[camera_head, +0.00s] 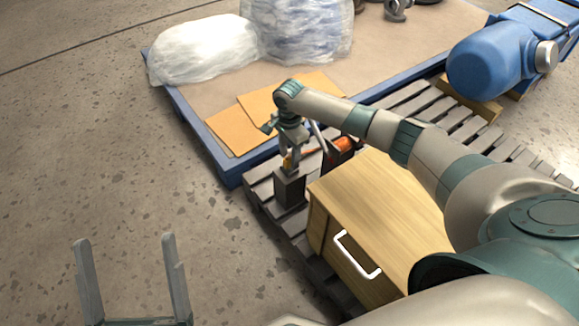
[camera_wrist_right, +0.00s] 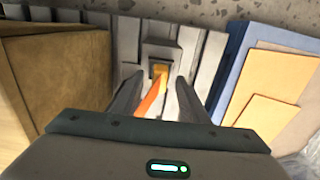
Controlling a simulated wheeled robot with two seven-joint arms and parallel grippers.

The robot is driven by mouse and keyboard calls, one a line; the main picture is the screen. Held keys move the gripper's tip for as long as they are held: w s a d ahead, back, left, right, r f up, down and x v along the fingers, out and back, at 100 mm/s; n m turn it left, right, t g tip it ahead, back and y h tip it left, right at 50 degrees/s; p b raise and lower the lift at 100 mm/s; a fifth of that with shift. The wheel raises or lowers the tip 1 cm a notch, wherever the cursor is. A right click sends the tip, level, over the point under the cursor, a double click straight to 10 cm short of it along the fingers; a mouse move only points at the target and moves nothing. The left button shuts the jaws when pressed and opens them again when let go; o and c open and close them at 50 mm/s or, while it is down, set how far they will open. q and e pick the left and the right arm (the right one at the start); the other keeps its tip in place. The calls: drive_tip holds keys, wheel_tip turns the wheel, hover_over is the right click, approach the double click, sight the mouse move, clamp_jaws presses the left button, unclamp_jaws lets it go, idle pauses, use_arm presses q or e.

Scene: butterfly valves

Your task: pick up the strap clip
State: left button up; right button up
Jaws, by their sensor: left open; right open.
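A small yellow-orange piece, which looks like the strap clip (camera_wrist_right: 160,72), shows at the top of a dark upright block (camera_head: 289,190). In the head view only a sliver of the clip (camera_head: 287,163) shows beside my fingers. My right gripper (camera_wrist_right: 158,88) is open above the block, pointing down, with the clip roughly between its fingers in the wrist view. I cannot tell whether they touch it. An orange strip (camera_wrist_right: 150,99) also shows between the fingers. My left gripper (camera_head: 127,240) is open and empty over the bare floor at the lower left.
A wooden cabinet (camera_head: 385,205) with a white handle stands close beside the block on a grey slatted pallet (camera_head: 262,190). A blue-edged platform (camera_head: 205,140) with cardboard sheets and wrapped bundles (camera_head: 205,50) lies behind. A blue motor (camera_head: 490,62) is at the upper right. Floor at left is clear.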

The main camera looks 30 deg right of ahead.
drive_tip(key=shift+f, duration=0.8)
use_arm(q)
drive_tip(key=shift+a+r+t, duration=0.4)
drive_tip(key=shift+r+t, duration=0.1)
drive_tip(key=shift+r, duration=0.15)
use_arm(e)
clamp_jaws()
drive_tip(key=shift+r, duration=0.1)
